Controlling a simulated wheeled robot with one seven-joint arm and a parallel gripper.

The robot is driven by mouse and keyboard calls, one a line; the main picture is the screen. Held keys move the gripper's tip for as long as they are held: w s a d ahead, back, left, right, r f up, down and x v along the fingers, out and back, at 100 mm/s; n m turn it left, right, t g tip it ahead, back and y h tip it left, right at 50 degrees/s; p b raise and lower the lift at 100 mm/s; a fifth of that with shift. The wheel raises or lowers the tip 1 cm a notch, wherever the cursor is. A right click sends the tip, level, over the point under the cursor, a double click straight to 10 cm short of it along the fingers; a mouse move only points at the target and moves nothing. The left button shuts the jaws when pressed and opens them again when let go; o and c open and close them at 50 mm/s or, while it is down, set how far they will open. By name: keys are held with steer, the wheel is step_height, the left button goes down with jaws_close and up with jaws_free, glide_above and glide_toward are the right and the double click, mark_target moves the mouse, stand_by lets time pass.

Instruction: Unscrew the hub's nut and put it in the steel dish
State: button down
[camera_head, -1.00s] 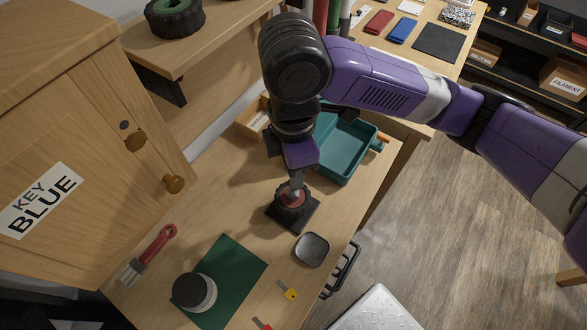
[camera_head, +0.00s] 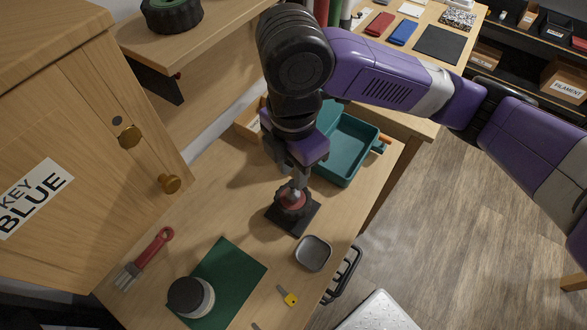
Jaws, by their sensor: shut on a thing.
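The hub is a black wheel with a red centre (camera_head: 291,205), standing on a dark square base (camera_head: 300,220) on the wooden bench. My gripper (camera_head: 294,185) points down directly over the hub's centre, its jaws shut on a small grey piece, which looks like the nut (camera_head: 293,195). The fingers partly hide it, and I cannot tell whether it is still on the thread. The steel dish (camera_head: 313,253), small, grey and square with rounded corners, sits on the bench just below and right of the hub. It looks empty.
A teal tray (camera_head: 345,165) stands behind the hub. A green mat (camera_head: 235,265) with a dark-lidded jar (camera_head: 191,296) lies at the front, with a yellow-headed key (camera_head: 289,298) nearby. A red-handled brush (camera_head: 150,252) lies left. A wooden cabinet (camera_head: 95,190) rises at left.

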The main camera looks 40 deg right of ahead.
steer(key=shift+n, duration=0.6)
steer(key=shift+f+n+b, duration=0.1)
steer(key=shift+n+b, duration=0.5)
steer(key=shift+n, duration=0.7)
steer(key=shift+n+b, duration=0.4)
steer(key=shift+n, duration=1)
steer(key=shift+b, duration=0.35)
